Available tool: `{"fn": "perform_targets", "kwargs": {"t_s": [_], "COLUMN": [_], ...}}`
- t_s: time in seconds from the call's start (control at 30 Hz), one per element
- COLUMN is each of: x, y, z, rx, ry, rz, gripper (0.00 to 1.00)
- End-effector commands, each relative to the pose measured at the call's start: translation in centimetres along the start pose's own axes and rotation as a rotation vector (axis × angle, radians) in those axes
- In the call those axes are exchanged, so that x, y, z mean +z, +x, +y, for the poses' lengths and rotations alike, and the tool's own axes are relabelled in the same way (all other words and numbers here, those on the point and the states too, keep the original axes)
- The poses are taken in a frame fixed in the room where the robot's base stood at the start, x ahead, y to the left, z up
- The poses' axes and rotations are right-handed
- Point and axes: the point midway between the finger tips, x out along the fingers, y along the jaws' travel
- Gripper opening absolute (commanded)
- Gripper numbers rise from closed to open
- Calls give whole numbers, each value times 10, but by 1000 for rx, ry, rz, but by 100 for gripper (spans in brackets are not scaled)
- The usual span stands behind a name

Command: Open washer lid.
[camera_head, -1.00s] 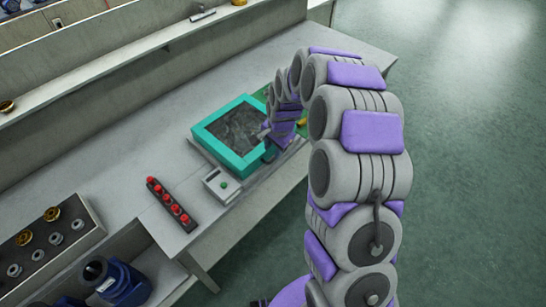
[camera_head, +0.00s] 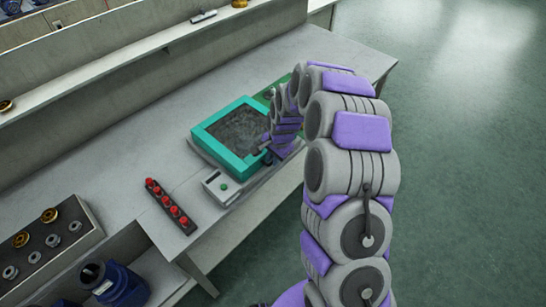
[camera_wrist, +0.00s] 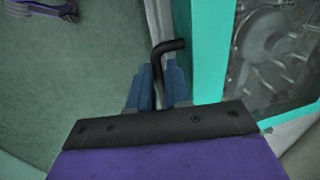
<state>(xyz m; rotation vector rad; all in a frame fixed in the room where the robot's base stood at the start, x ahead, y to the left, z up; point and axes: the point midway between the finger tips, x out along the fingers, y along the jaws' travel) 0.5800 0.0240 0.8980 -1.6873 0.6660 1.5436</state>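The washer lid (camera_head: 202,140) is a teal square frame around a dark window on the bench washer. It looks lowered; a small gap beneath it cannot be told. In the wrist view the teal frame (camera_wrist: 210,50) and clear window (camera_wrist: 272,50) fill the right side. A black bent handle (camera_wrist: 168,46) stands in front of the frame. My gripper (camera_wrist: 160,80) has its blue fingers on both sides of the handle, seemingly shut on it. In the head view my gripper (camera_head: 266,148) is at the lid's right edge, its fingers mostly hidden.
A small control box with a green button (camera_head: 222,187) sits at the washer's front left. A strip of red knobs (camera_head: 170,207) lies further left. A tray of metal rings (camera_head: 72,226) and a blue pump (camera_head: 118,285) are lower left. Open floor (camera_head: 460,180) lies right.

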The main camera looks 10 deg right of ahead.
Motion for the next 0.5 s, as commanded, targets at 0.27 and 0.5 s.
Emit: {"fn": "perform_targets", "kwargs": {"t_s": [0.27,0.5], "x": [-1,0], "y": [-1,-1], "z": [-2,-2], "rx": [-3,-2], "ry": [1,0], "rz": [6,6], "gripper": [0,0]}}
